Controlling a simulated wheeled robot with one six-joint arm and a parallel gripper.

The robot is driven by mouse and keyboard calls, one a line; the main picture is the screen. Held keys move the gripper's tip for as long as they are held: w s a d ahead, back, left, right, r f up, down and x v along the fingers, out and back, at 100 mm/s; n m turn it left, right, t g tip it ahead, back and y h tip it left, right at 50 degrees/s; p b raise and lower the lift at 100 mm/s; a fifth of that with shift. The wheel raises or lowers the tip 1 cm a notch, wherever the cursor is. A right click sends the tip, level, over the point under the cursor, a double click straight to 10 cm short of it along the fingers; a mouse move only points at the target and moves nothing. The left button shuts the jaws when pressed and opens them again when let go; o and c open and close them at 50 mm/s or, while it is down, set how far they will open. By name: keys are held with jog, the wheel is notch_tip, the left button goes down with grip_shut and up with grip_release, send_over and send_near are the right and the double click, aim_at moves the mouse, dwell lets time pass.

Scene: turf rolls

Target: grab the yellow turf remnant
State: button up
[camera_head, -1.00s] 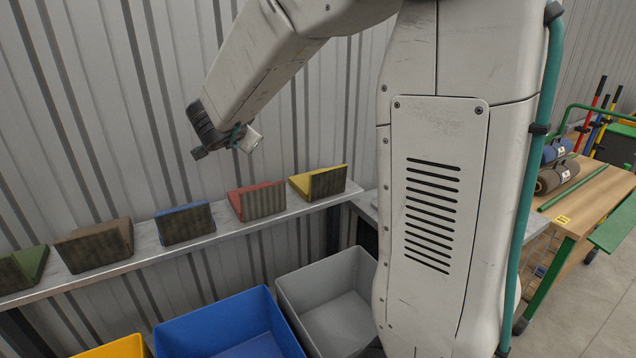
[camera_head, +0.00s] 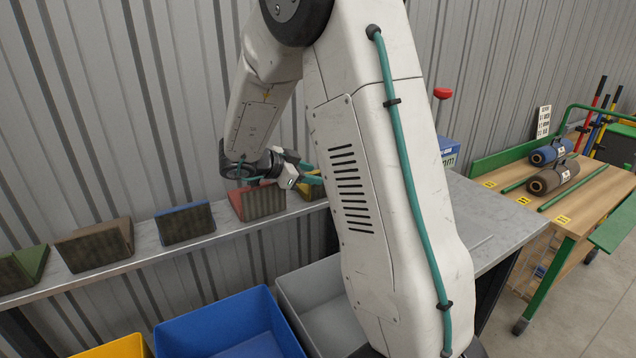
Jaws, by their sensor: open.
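The yellow turf remnant (camera_head: 312,190) lies on the narrow metal shelf along the wall, at the right end of the row. It is folded, with a yellow top and a dark ribbed front. My arm covers its right part. My gripper (camera_head: 312,175) is open and empty, just above and in front of the yellow remnant in this view. Its fingers point right, and I cannot tell whether they touch the remnant. The red remnant (camera_head: 262,203) stands just left of it, below my wrist.
A blue remnant (camera_head: 186,223), a brown remnant (camera_head: 95,243) and a green remnant (camera_head: 24,266) stand further left on the shelf. Below are a grey bin (camera_head: 290,287), a blue bin (camera_head: 178,330) and a yellow bin (camera_head: 118,348). A table with rolls (camera_head: 555,178) is at the right.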

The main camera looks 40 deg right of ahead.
send_over(323, 196)
notch_tip(323, 196, down, 2)
jog(key=shift+f, duration=0.15)
grip_shut()
